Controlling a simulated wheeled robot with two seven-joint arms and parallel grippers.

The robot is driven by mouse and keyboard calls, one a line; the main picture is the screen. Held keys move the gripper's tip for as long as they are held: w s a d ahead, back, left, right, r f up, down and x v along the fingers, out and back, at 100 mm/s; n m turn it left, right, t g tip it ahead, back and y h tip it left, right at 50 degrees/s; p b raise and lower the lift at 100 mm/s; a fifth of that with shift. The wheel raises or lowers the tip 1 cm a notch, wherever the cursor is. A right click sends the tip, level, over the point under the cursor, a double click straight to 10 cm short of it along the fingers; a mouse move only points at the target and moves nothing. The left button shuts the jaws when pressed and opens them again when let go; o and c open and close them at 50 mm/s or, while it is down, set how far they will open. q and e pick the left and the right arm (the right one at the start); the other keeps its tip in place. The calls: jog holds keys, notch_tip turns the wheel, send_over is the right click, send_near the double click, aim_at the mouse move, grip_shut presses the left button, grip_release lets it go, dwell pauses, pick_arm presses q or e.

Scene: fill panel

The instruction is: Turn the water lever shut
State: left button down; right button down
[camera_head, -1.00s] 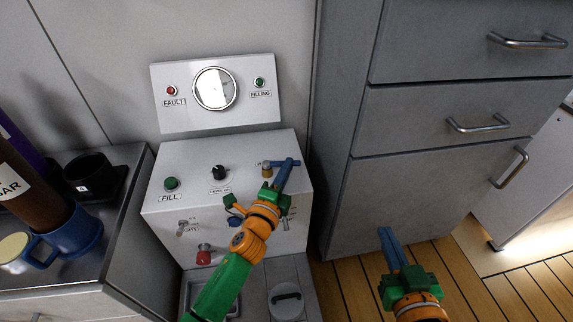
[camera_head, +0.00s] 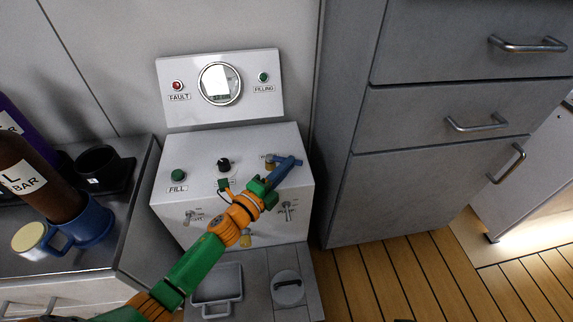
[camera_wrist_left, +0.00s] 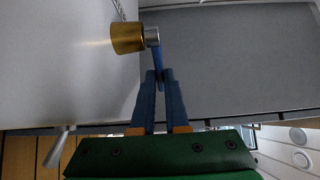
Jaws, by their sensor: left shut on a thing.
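The water lever is a blue handle (camera_head: 293,161) on a brass valve (camera_head: 269,162) at the top right of the white panel box. In the left wrist view the brass body (camera_wrist_left: 127,38) has a silver collar, and the blue lever (camera_wrist_left: 157,58) runs from it to my fingertips. My left gripper (camera_head: 280,172) is shut on the lever; its blue fingers (camera_wrist_left: 160,77) close around the lever's end in the wrist view. The fingers and lever are alike in colour, so their border is hard to see in the head view. The label by the valve is partly hidden. My right gripper is out of view.
The white box (camera_head: 165,217) also carries a green FILL button (camera_head: 178,175), a black knob (camera_head: 224,164) and small front levers (camera_head: 288,210). A grey cabinet (camera_head: 400,195) stands close on the right. Bottles and a blue mug (camera_head: 90,228) stand left.

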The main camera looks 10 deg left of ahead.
pick_arm(q)
jog(key=c, duration=0.9)
grip_release()
jog(key=p+v, duration=0.1)
jog(key=v, duration=0.6)
jog(key=shift+s+p, duration=0.1)
jog(key=shift+p, duration=0.3)
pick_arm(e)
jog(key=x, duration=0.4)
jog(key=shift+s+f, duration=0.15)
